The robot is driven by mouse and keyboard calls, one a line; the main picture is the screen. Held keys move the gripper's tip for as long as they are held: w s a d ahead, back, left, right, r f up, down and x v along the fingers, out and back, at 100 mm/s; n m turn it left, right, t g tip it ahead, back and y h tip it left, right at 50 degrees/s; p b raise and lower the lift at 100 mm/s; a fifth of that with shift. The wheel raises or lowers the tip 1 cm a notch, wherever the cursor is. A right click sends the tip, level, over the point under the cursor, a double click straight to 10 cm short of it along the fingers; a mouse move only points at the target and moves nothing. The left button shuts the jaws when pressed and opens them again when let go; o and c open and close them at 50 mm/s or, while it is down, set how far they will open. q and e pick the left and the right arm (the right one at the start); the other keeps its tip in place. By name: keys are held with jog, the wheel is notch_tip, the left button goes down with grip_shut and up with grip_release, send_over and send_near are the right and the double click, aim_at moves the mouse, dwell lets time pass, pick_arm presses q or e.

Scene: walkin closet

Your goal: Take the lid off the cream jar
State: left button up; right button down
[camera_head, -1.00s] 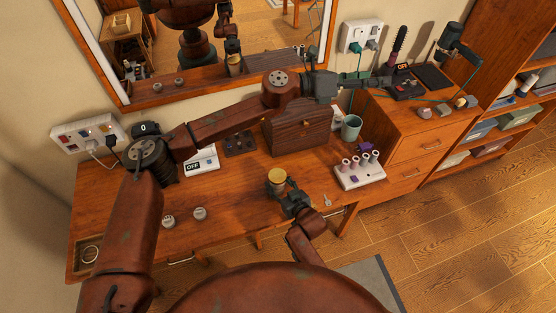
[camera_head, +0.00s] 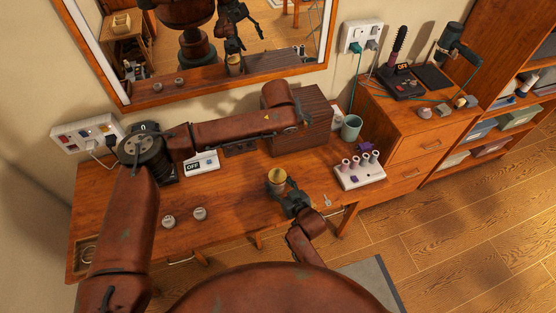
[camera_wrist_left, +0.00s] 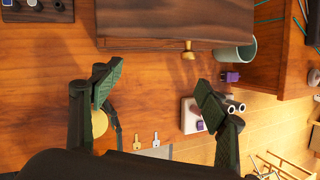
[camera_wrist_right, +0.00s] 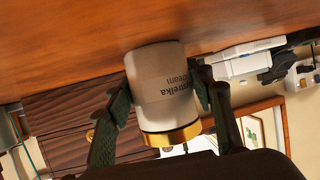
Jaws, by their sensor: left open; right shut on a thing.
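The cream jar is a white cylinder with a gold lid. In the right wrist view the jar (camera_wrist_right: 160,85) sits between the fingers of my right gripper (camera_wrist_right: 160,100), which is shut on its body; the gold lid (camera_wrist_right: 172,134) is on it, at the end away from the tabletop. In the head view the gold lid (camera_head: 276,176) faces up, with my right gripper (camera_head: 291,198) at its right. In the left wrist view my left gripper (camera_wrist_left: 160,82) is open and empty. The lid (camera_wrist_left: 99,122) shows partly behind its left finger. Left fingers are unclear in the head view.
A dark wooden box (camera_head: 300,135) stands behind the jar, beside a mug (camera_head: 351,128). A white stand (camera_head: 361,176) with several cylinders is at right; keys (camera_head: 327,200) lie nearer. Two small round items (camera_head: 200,214) are at left. The mirror (camera_head: 200,75) is on the wall.

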aim_at(278, 175)
pick_arm(q)
jog(key=s+a+f+g+y, duration=0.1)
jog(key=s+a, duration=0.1)
jog(key=s, duration=0.1)
jog(key=s+a+f+m+g+y, duration=0.1)
jog(key=s+f+g, duration=0.1)
jog(key=s, duration=0.2)
jog(key=s+a+f+m+g, duration=0.1)
jog(key=s+a+f, duration=0.1)
jog(key=s, duration=0.2)
jog(key=shift+s+a+f+g+y, duration=0.1)
jog(key=shift+a+f+g+y, duration=0.1)
jog(key=shift+a+g+y, duration=0.2)
pick_arm(e)
jog(key=shift+r, duration=0.1)
pick_arm(q)
jog(key=shift+f, duration=3.95)
jog(key=shift+c, duration=0.3)
